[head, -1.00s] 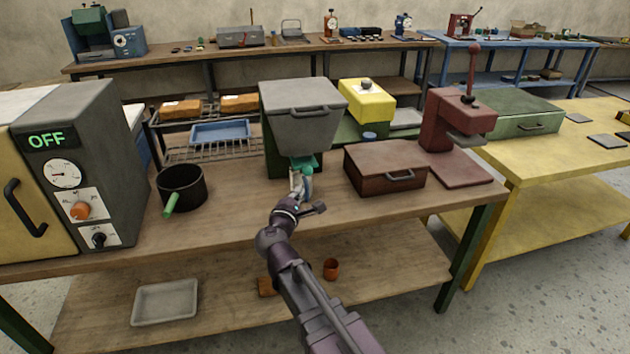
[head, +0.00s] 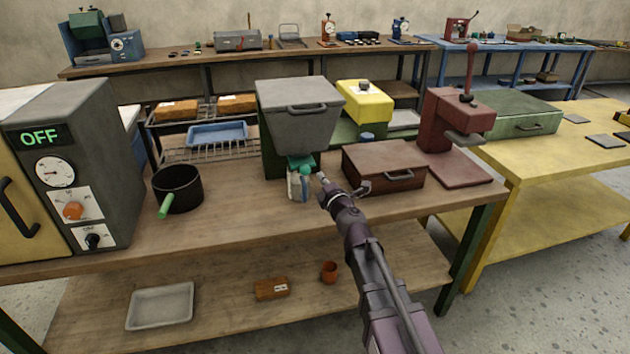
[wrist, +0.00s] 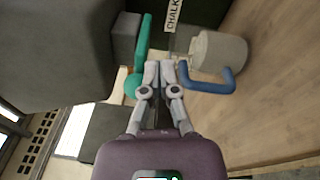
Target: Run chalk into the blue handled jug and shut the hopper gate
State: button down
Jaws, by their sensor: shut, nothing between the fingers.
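The grey hopper (head: 300,118) stands on the wooden bench, with a teal gate handle (head: 305,170) low at its front. In the wrist view the handle is a teal bar (wrist: 143,45) ending in a round knob (wrist: 133,86). The pale jug (head: 298,187) stands upright under the outlet; its blue handle (wrist: 212,84) points toward my gripper's side. A CHALK label (wrist: 173,15) shows beside the jug. My gripper (head: 322,178) is shut and empty, just right of the jug and knob; in the wrist view its fingertips (wrist: 160,67) lie between knob and blue handle. The jug's inside is hidden.
A brown lidded box (head: 383,167) and a dark red press (head: 455,125) stand to the right. A black pot (head: 178,187) with a green handle and a grey oven marked OFF (head: 85,150) stand left. Bench front is mostly clear.

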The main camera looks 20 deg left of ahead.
jog(key=s+d+n+g+y+b, duration=0.2)
jog(key=s+d+n+g+y, duration=0.3)
jog(key=d+n+g+y, duration=0.3)
jog(key=d+n+g, duration=0.1)
jog(key=d+g, duration=0.2)
jog(key=g, duration=0.2)
jog(key=shift+s+d+f+g+b, duration=0.2)
jog(key=shift+f+g+b, duration=0.1)
jog(key=shift+f+g, duration=0.1)
jog(key=shift+a+r, duration=0.1)
jog(key=shift+a, duration=0.15)
jog(key=w+a+r+p, duration=0.2)
jog(key=w+a, duration=0.1)
jog(key=a, duration=0.9)
jog(key=shift+a, duration=0.15)
jog(key=shift+w, duration=0.1)
